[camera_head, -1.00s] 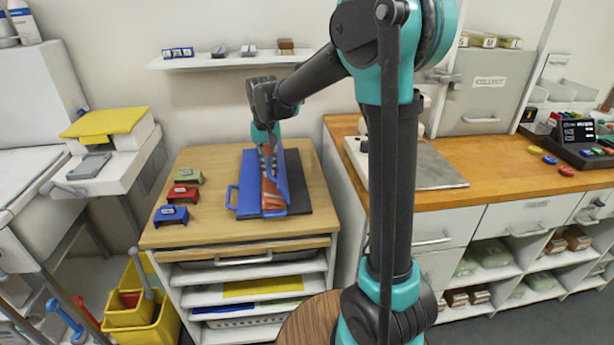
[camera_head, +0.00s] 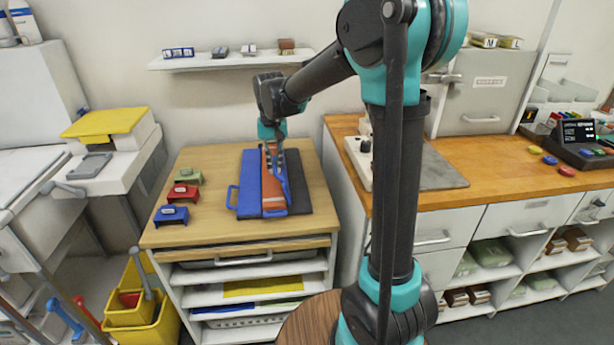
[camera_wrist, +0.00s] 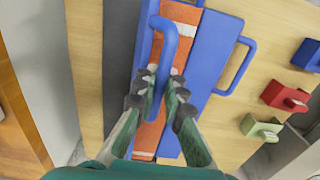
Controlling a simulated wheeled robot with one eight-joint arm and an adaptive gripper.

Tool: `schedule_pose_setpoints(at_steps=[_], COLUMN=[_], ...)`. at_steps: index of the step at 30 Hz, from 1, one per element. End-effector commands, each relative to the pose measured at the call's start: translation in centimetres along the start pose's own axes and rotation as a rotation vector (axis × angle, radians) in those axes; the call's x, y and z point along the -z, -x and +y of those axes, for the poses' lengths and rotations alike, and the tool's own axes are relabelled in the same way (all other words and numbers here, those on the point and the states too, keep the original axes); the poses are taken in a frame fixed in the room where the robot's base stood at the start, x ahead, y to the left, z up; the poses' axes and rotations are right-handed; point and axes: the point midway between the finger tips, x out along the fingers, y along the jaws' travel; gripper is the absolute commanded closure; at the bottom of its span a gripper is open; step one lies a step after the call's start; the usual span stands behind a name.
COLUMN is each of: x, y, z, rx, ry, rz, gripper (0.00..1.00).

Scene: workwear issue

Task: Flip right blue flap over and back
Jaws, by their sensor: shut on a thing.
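The right blue flap (camera_head: 286,186) of the folding board stands raised on edge, seen nearly edge-on, between an orange garment and a dark panel (camera_head: 299,185). Its loop handle (camera_wrist: 168,40) is between my gripper's fingers in the wrist view. My gripper (camera_wrist: 163,90) is shut on that handle; in the head view the gripper (camera_head: 274,150) is over the board. The orange garment (camera_head: 269,180) with a pale stripe lies along the board's middle. The left blue flap (camera_head: 249,182) lies flat at the left, its handle (camera_head: 232,197) sticking out.
Green (camera_head: 188,177), red (camera_head: 182,193) and blue (camera_head: 171,215) blocks stand left of the board on the wooden cabinet top (camera_head: 205,232). A wall shelf (camera_head: 230,61) is behind. The wooden counter (camera_head: 480,185) lies to the right.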

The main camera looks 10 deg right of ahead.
Motion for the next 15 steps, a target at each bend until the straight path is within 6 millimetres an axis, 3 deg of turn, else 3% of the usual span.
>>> schedule_pose_setpoints(at_steps=[15], x=[0.0], y=[0.2], z=[3.4], rx=[-0.002], ry=[-0.001], rz=[0.000], gripper=[1.00])
